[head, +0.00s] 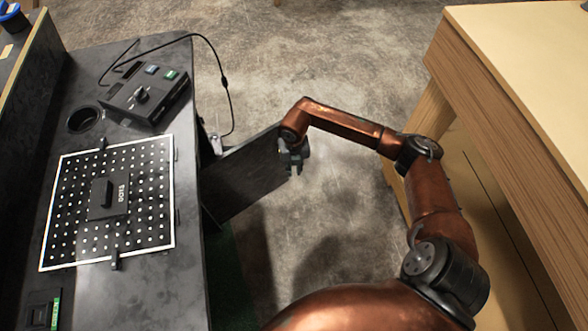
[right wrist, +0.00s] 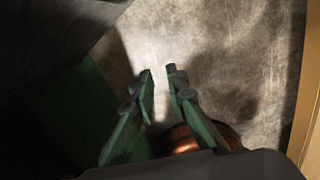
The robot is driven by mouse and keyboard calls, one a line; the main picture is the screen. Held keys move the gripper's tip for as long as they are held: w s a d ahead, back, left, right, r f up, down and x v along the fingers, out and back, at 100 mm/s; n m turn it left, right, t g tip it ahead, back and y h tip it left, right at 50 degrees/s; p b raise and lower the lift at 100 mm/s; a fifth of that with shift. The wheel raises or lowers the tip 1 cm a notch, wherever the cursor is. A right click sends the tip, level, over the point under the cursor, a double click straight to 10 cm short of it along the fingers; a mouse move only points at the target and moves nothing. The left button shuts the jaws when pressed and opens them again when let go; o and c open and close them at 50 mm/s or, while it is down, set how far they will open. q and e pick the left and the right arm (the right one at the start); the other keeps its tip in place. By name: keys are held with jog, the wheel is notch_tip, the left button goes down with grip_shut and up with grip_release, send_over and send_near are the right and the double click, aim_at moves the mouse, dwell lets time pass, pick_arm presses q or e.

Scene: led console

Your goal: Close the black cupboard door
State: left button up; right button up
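The black cupboard door (head: 245,178) stands open in the head view, sticking out to the right from under the black console desk. My right gripper (head: 295,172) is by the door's outer free edge, pointing down. I cannot tell whether it touches the door. In the right wrist view, the fingertips (right wrist: 160,72) are apart with nothing between them and bare floor beyond. A dark surface fills the upper left there; I cannot tell if it is the door or the desk. My left gripper is not in view.
The console desk (head: 160,295) holds a white-dotted black panel (head: 75,225) and a black box with a knob (head: 148,98), with a cable hanging over the edge. A wooden table (head: 530,50) stands right, close to my right arm. Grey floor (head: 330,235) lies clear between.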

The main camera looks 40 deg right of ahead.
grip_shut()
dwell(0.4)
jog(key=shift+c, duration=0.8)
grip_release()
jog(key=o, duration=0.6)
notch_tip(320, 180, up, 12)
